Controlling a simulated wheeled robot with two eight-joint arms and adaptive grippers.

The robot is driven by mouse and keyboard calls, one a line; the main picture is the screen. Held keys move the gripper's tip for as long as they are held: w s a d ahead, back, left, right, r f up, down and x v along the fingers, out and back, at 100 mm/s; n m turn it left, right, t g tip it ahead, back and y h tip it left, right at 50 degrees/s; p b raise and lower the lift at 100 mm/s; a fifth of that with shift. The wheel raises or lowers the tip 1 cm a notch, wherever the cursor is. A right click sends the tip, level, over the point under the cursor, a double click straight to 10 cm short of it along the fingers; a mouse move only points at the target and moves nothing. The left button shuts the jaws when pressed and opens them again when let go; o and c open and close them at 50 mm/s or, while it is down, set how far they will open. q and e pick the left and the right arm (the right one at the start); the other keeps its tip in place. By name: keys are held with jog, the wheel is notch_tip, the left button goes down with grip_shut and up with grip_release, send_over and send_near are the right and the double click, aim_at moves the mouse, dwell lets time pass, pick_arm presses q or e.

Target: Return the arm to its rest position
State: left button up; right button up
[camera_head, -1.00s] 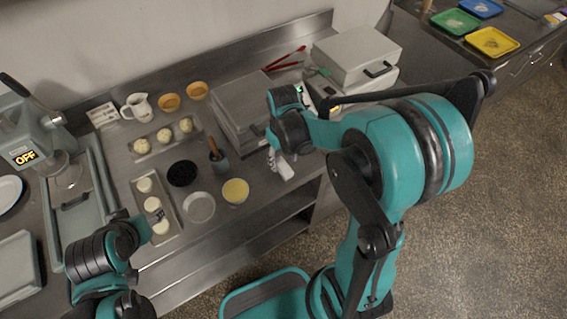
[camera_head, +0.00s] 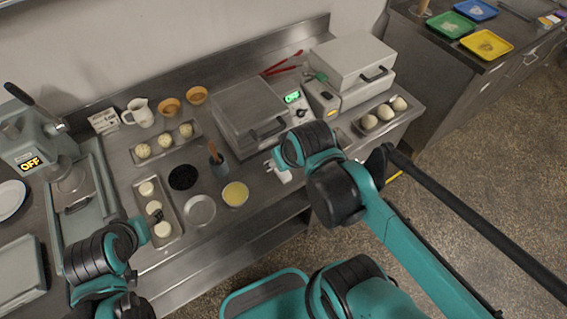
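My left arm comes in at the lower left. Its gripper (camera_head: 158,216) is small and dark, over the tray of white dough pieces (camera_head: 176,233), and its fingers are too small to read. My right arm reaches in from the lower right. Its pale gripper (camera_head: 281,172) hangs near the counter's front edge, below the closed grey press (camera_head: 243,112), mostly hidden behind the wrist. I cannot tell whether its fingers are apart, and nothing clear shows in them.
A tray with dough balls (camera_head: 363,131) lies at the counter's right end. A yellow-filled bowl (camera_head: 235,194), an empty bowl (camera_head: 199,209) and a dark bowl (camera_head: 183,177) stand mid-counter. A white jug (camera_head: 139,112) stands at the back. Open floor lies to the right.

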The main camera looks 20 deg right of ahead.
jog(key=shift+s+a+r+t, duration=0.1)
jog(key=shift+s+a+t, duration=0.2)
jog(key=shift+s+t, duration=0.5)
jog(key=shift+w, duration=0.1)
notch_tip(320, 180, down, 5)
jog(key=b, duration=0.5)
jog(key=shift+f, duration=0.2)
